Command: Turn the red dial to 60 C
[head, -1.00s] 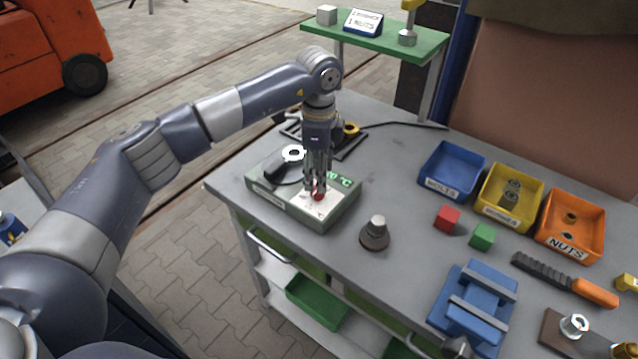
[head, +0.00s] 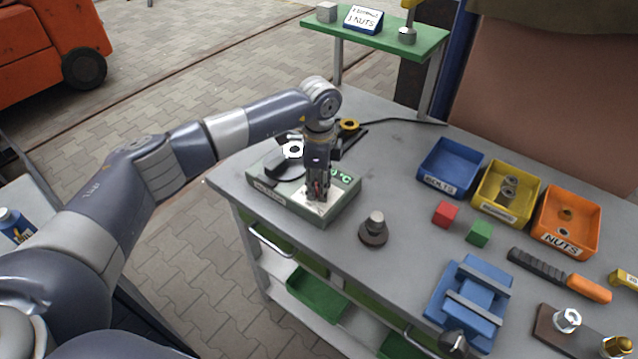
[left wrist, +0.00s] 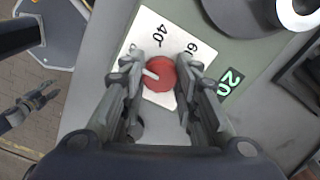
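The red dial (left wrist: 161,74) sits on a white scale plate (left wrist: 152,97) with 40 and 60 printed on it. Its white pointer mark points left in the wrist view, away from the 60. The grey-green station box (head: 282,203) carries the dial and a green display (left wrist: 230,81) that seems to read 20. My left gripper (head: 317,196) points down over the dial, which it mostly hides in the head view. Its fingers (left wrist: 160,75) stand open on either side of the dial; contact is unclear. My right gripper (left wrist: 42,94) shows at the left of the wrist view, fingers apart, empty.
Blue (head: 447,190), yellow (head: 484,209) and orange (head: 552,242) bins and a blue vise (head: 470,301) lie farther right.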

